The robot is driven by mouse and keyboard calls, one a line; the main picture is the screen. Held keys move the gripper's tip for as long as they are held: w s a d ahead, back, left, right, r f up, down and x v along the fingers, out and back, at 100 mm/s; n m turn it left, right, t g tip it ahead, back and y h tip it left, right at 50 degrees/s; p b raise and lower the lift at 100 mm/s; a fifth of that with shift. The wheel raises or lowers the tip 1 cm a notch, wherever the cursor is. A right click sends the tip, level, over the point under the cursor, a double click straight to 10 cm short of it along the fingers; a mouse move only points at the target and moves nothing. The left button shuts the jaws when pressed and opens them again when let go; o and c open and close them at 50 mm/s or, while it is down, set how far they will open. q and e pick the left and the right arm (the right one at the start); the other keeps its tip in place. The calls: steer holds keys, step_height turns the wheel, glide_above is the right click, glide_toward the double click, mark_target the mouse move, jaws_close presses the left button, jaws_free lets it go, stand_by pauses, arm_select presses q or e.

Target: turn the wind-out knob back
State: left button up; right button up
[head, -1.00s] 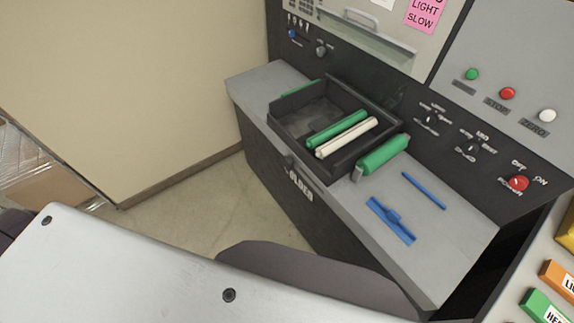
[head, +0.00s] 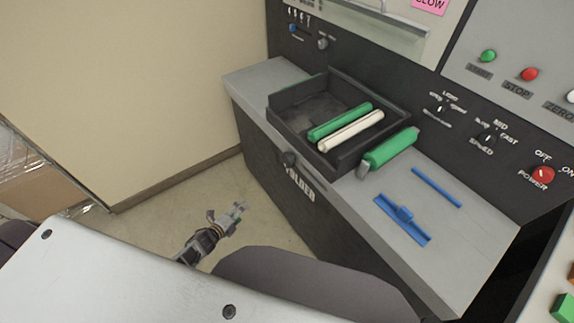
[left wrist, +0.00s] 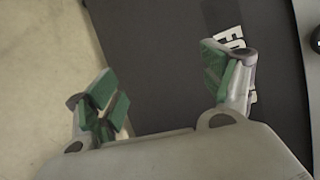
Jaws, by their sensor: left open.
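A dark round knob (head: 289,158) sticks out from the black front face of the machine's ledge, beside a partly legible white label (head: 300,186). No view shows which knob is named wind-out. A dark knob (left wrist: 316,40) is cut off at the right edge of the left wrist view. My left gripper (head: 240,207) is over the floor, left of and below the front knob, apart from it. In the left wrist view its green-padded fingers (left wrist: 165,85) are spread and empty, with the black front face behind. My right gripper is not in view.
A black tray (head: 290,93) holding a green and a cream roller stands on the grey ledge. A green roller (head: 391,149) and blue pieces (head: 403,218) lie to its right. Panel knobs and buttons (head: 529,74) are behind. A pale surface (head: 130,270) fills the lower left.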

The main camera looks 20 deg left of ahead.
arm_select(q)
steer(key=w+d+r+m+h+b, duration=0.2)
steer(key=w+d+r+m+h, duration=0.1)
steer(key=r+m, duration=0.6)
steer(key=w+d+r+m+t+h+b, duration=0.1)
steer(key=w+d+r+m+h+b, duration=0.2)
steer(key=r+m, duration=0.7)
steer(key=shift+d+r+m+t+h, duration=0.3)
steer(key=shift+d+r+h, duration=0.45)
steer(key=shift+d+h, duration=0.4)
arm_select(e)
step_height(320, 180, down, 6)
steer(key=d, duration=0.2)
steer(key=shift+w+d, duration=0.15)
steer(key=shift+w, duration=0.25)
arm_select(q)
steer(key=shift+a, duration=0.1)
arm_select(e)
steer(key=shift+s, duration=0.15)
arm_select(q)
steer(key=shift+w, duration=0.2)
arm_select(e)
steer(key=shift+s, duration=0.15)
